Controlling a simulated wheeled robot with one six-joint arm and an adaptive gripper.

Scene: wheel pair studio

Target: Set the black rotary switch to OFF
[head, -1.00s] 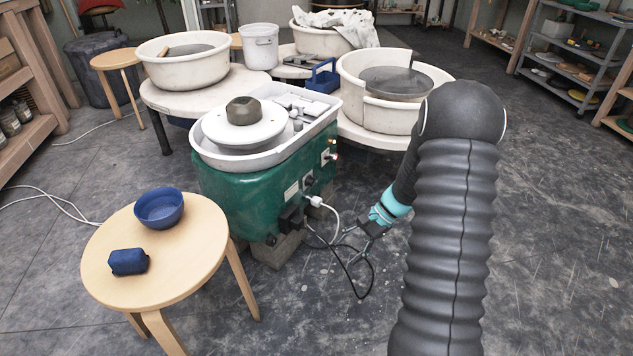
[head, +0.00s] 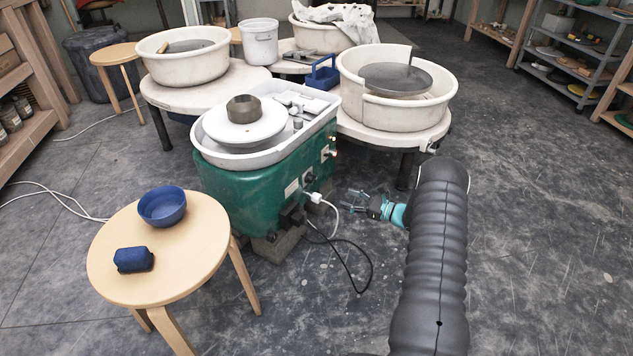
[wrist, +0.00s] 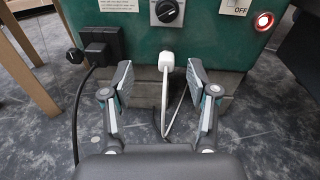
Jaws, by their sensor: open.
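The green wheel housing (head: 255,195) bears the controls on its side. In the wrist view, a black round knob (wrist: 167,11) with a pale pointer line shows at the top edge, on a panel with dial marks. To its right, a white plate (wrist: 240,6) carries the word OFF; a dark control on it is mostly cut off by the frame. I cannot read any switch setting. My gripper (head: 352,203) is open and empty, off the housing's right side. In the wrist view my gripper (wrist: 158,84) has its fingers spread below the knob.
A lit red button (wrist: 264,21) sits right of the OFF plate. A white plug (wrist: 166,62) and cord and a black plug (wrist: 100,42) and cable stick out near the fingers. A wooden stool (head: 205,245) stands left; floor at right is clear.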

